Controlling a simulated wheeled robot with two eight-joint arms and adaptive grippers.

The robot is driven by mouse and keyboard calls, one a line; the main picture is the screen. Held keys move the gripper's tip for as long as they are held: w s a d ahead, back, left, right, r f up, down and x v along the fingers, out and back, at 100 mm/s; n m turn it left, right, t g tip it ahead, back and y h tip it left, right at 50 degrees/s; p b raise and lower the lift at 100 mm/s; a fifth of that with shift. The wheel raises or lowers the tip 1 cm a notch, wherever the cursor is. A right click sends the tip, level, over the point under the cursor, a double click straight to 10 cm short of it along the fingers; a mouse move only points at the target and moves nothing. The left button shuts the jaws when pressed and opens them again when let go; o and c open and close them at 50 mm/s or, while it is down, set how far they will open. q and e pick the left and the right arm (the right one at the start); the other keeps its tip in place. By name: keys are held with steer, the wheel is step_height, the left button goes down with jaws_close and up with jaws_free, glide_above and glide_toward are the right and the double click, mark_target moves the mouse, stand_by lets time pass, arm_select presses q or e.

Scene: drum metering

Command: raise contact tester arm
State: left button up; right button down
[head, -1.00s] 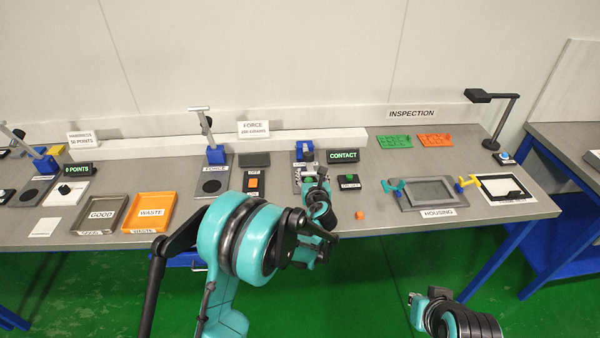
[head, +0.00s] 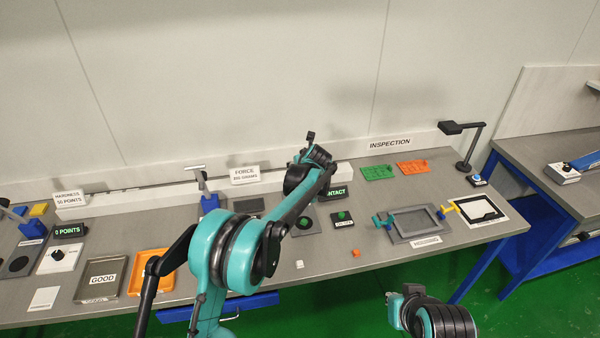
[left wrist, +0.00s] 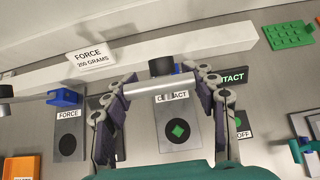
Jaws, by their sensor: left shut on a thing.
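My left gripper (left wrist: 158,88) is shut on a silver crossbar (left wrist: 155,87), the handle of the contact tester arm, which spans between the fingers in the left wrist view. A black cap (left wrist: 161,66) sits behind the bar. Below it is the contact tester's grey base (left wrist: 178,142) with a black disc and a green diamond on it. In the head view the left gripper (head: 305,150) is raised well above the bench, and my arm hides most of the tester. My right gripper (head: 398,300) hangs in front of the bench at the lower right; its fingers are unclear.
The force tester (head: 207,200) stands to the left, the CONTACT display (head: 335,192) behind and the on/off button box (head: 342,219) to the right. A small orange cube (head: 355,253) lies near the front edge. The housing fixture (head: 402,238) is further right.

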arm_select(q)
steer(key=shift+w+a+r+p, duration=0.2)
steer(key=shift+w+r, duration=0.2)
steer(key=shift+w, duration=0.3)
steer(key=shift+w+a+r+p, duration=0.15)
steer(key=shift+w+r, duration=0.2)
steer(key=shift+w, duration=0.35)
steer(key=shift+c, duration=0.2)
steer(key=o, duration=1.7)
steer(key=shift+o, duration=0.4)
steer(key=shift+s+r, duration=0.1)
steer(key=shift+s, duration=0.1)
